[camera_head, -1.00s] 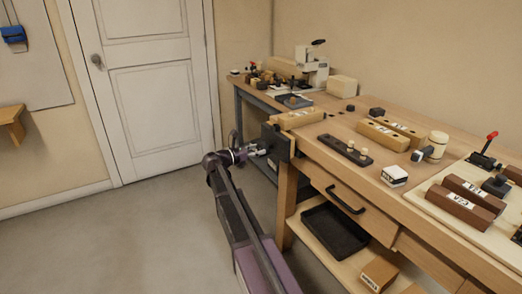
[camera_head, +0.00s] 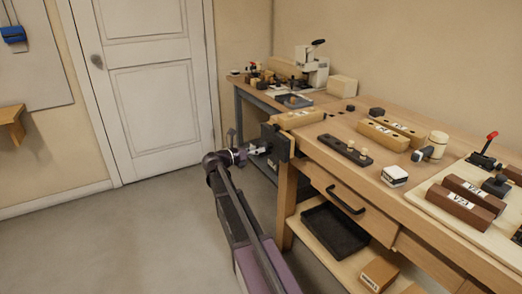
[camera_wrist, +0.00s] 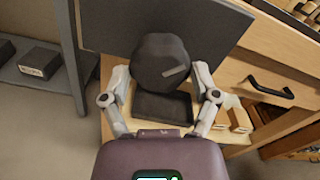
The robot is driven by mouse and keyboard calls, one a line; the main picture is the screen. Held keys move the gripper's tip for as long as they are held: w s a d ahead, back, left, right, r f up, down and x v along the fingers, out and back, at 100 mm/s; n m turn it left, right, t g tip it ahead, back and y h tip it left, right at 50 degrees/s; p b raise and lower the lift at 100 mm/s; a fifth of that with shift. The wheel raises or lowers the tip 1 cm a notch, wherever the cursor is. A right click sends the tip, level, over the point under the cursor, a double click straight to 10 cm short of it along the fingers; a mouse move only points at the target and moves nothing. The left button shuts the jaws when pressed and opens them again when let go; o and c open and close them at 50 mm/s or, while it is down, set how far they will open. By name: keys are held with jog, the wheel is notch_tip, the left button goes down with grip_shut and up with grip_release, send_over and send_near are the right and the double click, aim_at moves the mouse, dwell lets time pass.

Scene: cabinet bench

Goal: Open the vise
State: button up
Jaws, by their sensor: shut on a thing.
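The vise (camera_head: 276,143) is on the left end of the workbench, its dark jaw plate facing my arm. In the wrist view the dark plate (camera_wrist: 222,32) fills the top, with a dark rounded hub (camera_wrist: 160,60) in front of it. My gripper (camera_wrist: 162,76) has one finger on each side of this hub and is shut on it. In the head view my gripper (camera_head: 260,149) reaches the vise from the left, at the outer face of the plate. A light wooden block (camera_head: 300,119) lies at the bench end beside the vise. The gap between the jaws cannot be made out.
The workbench (camera_head: 345,130) holds wooden blocks, a mallet (camera_head: 433,147) and a toggle clamp (camera_head: 487,150). A drawer with a black handle (camera_head: 346,201) and a shelf with a black tray (camera_head: 334,228) are below. Open floor (camera_head: 110,240) lies left of my arm.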

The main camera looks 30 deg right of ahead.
jog(key=shift+d, duration=0.1)
jog(key=shift+n, duration=1.3)
jog(key=o, duration=0.9)
jog(key=shift+a, duration=0.2)
jog(key=a, duration=0.6)
jog(key=shift+a, duration=0.4)
jog(key=shift+s, duration=0.15)
